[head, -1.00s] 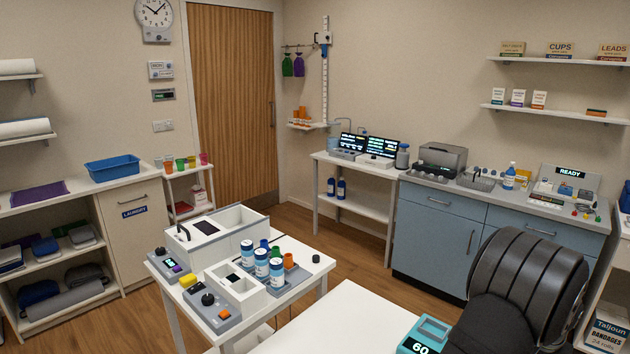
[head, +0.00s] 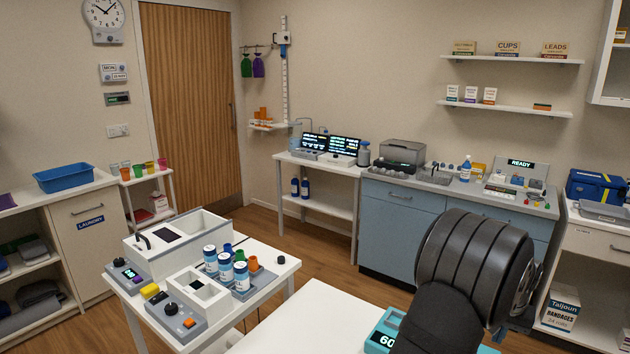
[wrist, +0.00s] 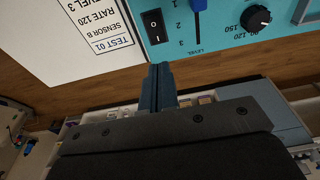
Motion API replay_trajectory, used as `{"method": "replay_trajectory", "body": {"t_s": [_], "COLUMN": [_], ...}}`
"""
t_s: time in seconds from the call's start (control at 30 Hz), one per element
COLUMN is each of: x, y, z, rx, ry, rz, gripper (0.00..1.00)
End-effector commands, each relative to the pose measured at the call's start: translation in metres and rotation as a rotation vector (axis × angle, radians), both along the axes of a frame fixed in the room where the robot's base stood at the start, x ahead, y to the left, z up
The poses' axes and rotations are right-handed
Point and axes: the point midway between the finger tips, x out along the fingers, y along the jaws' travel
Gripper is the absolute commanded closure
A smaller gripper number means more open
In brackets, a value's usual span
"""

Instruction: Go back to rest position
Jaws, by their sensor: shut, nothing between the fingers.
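My gripper (wrist: 160,86) shows in the wrist view with its blue fingers together and nothing between them. Past the fingertips is a teal device (wrist: 221,32) with a switch, a blue slider and a black knob. To its left is a white card (wrist: 75,35) with printed text such as "TEST 01". In the head view my dark ribbed arm stands at the lower right, and its fingers cannot be made out there. A teal device (head: 376,342) with a "60" display is partly hidden by my arm at the bottom edge.
A white table (head: 300,325) is at the front, largely bare. A small table at left holds white-and-grey instruments (head: 175,240) and blue-labelled bottles (head: 225,265). A blue cabinet (head: 395,235) stands behind my arm. Wooden floor lies between them.

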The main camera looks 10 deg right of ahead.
Motion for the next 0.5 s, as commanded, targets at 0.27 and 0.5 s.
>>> {"method": "replay_trajectory", "body": {"t_s": [0.27, 0.5], "x": [-0.027, -0.06], "y": [-0.001, 0.001], "z": [0.046, 0.076], "rx": [-0.018, -0.044], "ry": [-0.03, -0.068], "rz": [-0.005, -0.004], "gripper": [1.0, 1.0]}}
